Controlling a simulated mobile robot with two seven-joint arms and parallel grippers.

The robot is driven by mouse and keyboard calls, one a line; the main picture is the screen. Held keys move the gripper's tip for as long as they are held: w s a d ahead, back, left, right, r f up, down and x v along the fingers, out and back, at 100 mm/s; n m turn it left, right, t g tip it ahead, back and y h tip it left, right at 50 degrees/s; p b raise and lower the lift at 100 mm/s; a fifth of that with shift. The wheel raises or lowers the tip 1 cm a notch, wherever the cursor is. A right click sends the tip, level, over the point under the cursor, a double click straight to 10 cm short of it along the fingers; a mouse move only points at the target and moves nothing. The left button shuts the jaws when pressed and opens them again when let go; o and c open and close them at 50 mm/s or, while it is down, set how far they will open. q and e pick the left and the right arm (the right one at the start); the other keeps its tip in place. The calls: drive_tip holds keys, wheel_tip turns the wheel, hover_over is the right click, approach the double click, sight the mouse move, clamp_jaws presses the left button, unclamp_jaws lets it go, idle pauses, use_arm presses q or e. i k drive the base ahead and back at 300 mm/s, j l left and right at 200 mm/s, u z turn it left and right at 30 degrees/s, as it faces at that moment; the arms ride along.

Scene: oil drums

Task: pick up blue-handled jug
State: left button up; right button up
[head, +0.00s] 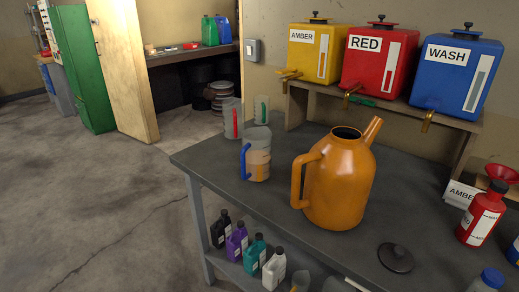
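The blue-handled jug (258,158) is a clear, upright measuring jug on the dark table, near its left edge. Its blue handle faces left. An orange tint shows in its lower part; I cannot tell whether that is liquid or markings. A red-handled clear jug (232,120) and a green-handled clear jug (261,109) stand behind it. Neither of my grippers is in view.
A large orange can (340,180) with a spout stands right of the blue-handled jug. A black lid (396,257) lies in front. Yellow (314,55), red (377,60) and blue (452,78) tanks with taps stand on a shelf behind. Small bottles (237,241) sit below the table.

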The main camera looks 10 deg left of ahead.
sight(255, 154)
drive_tip(key=j+z, duration=0.1)
drive_tip(key=z, duration=0.55)
drive_tip(key=j+z, duration=0.3)
drive_tip(key=j, duration=0.15)
drive_tip(key=i+j+z, duration=0.1)
drive_tip(key=j+z, duration=0.2)
drive_tip(key=j, duration=0.15)
drive_tip(key=j+z, duration=0.15)
drive_tip(key=j, duration=0.3)
drive_tip(key=k+j+z, duration=0.15)
drive_tip(key=j, duration=0.8)
drive_tip(key=k+j, duration=0.15)
drive_tip(key=j, duration=0.9)
drive_tip(key=i+l, duration=0.15)
drive_tip(key=l, duration=0.15)
drive_tip(key=i+l, duration=0.1)
drive_tip(key=l, duration=0.2)
